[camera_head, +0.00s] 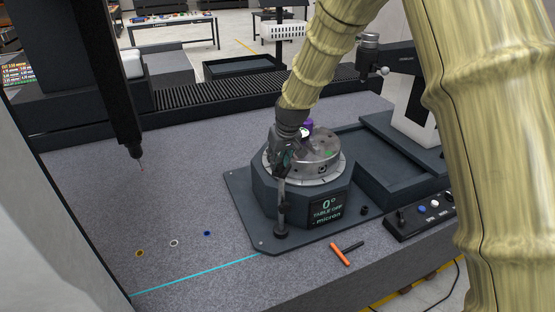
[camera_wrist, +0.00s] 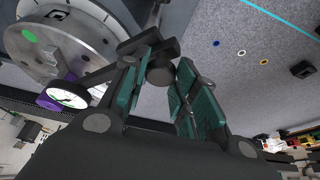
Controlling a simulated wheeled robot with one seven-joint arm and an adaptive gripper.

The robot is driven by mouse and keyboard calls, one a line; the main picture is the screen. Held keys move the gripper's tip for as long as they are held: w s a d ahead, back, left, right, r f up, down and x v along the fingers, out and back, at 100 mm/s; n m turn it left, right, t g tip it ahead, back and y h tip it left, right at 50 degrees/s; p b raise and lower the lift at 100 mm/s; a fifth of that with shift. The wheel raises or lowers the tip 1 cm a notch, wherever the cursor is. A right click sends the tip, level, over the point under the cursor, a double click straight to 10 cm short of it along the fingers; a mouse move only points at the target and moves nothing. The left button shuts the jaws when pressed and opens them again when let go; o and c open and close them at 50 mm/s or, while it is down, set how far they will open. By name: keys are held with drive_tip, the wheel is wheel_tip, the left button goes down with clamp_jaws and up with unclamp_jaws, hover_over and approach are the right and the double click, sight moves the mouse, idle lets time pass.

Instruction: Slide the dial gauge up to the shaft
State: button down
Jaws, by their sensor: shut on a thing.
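The dial gauge (camera_wrist: 68,96), with a round white face and black rim, sits at the end of a dark bar (camera_wrist: 102,74). In the head view its pale face (camera_head: 303,132) shows beside my gripper (camera_head: 283,160). A dark upright post (camera_head: 281,207) stands below my gripper at the table unit's front. In the wrist view my gripper (camera_wrist: 158,62) is shut on the dark holder that carries the gauge. A purple piece (camera_head: 308,124), apparently the shaft, stands on the round metal table behind the gauge; it also shows in the wrist view (camera_wrist: 47,103). Whether they touch is hidden.
The round metal table (camera_head: 330,160) sits on a dark base with a "0°" display (camera_head: 329,206). An orange-handled tool (camera_head: 341,254) lies in front, and a control box (camera_head: 422,217) is at right. A dark vertical probe (camera_head: 135,150) hangs at left. The granite between is mostly clear.

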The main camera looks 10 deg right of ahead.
drive_tip(key=c, duration=1.3)
unclamp_jaws()
drive_tip(key=shift+w+d+r, duration=0.15)
drive_tip(key=shift+w, duration=0.05)
drive_tip(key=shift+o, duration=0.9)
drive_tip(key=shift+w+d, duration=0.1)
drive_tip(key=v, duration=1.1)
drive_tip(key=shift+s+r, duration=0.3)
drive_tip(key=shift+s, duration=0.05)
